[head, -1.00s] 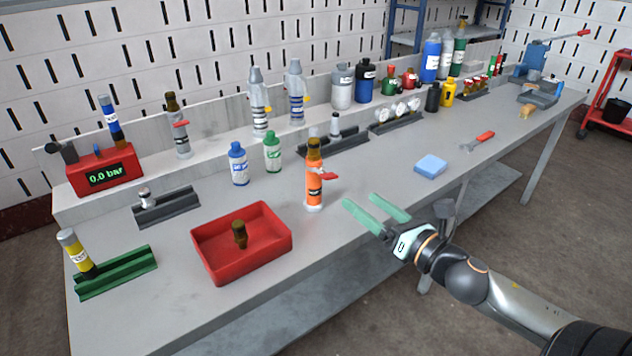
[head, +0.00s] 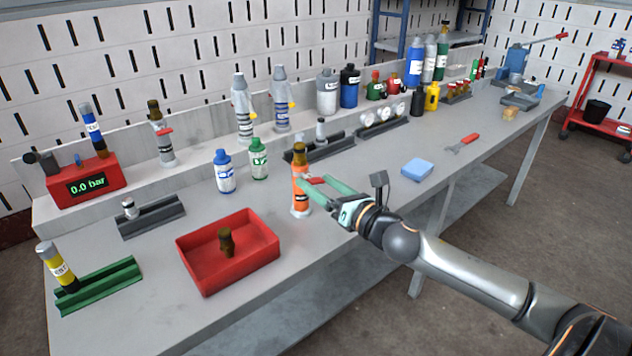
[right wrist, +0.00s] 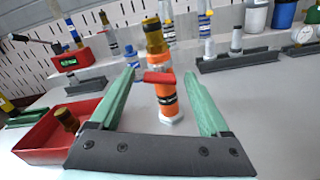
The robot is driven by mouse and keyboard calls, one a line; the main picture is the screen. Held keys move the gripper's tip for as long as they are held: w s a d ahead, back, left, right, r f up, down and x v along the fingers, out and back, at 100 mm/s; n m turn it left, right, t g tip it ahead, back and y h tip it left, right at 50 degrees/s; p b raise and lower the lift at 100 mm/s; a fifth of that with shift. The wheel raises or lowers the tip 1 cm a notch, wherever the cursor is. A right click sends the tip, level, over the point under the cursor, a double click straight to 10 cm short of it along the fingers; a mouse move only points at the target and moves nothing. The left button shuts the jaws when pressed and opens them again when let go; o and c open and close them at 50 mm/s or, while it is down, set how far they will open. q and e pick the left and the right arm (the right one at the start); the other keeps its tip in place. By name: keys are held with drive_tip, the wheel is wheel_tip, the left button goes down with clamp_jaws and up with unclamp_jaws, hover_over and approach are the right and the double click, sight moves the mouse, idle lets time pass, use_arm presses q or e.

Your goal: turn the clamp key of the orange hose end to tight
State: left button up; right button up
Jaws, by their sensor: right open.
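The orange hose end (head: 299,188) stands upright on the bench, with a brass-brown top and a pale foot. Its red clamp key (head: 315,181) sticks out to the right in the head view. In the right wrist view the key (right wrist: 159,77) lies crosswise at the upper part of the orange body (right wrist: 167,100). My right gripper (head: 318,190) is open, its green fingers reaching to the hose end. In the right wrist view the key and hose end show between the two fingers (right wrist: 160,88); I cannot tell whether they touch. My left gripper is not in view.
A red tray (head: 190,270) with a brown fitting (head: 226,242) stands left of the hose end. Blue (head: 224,172) and green (head: 259,160) bottles stand behind it. A blue sponge (head: 417,169) lies to the right. The bench front is clear.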

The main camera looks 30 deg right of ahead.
drive_tip(key=shift+w+a, duration=0.1)
drive_tip(key=shift+w, duration=0.6)
drive_tip(key=shift+c, duration=0.2)
clamp_jaws()
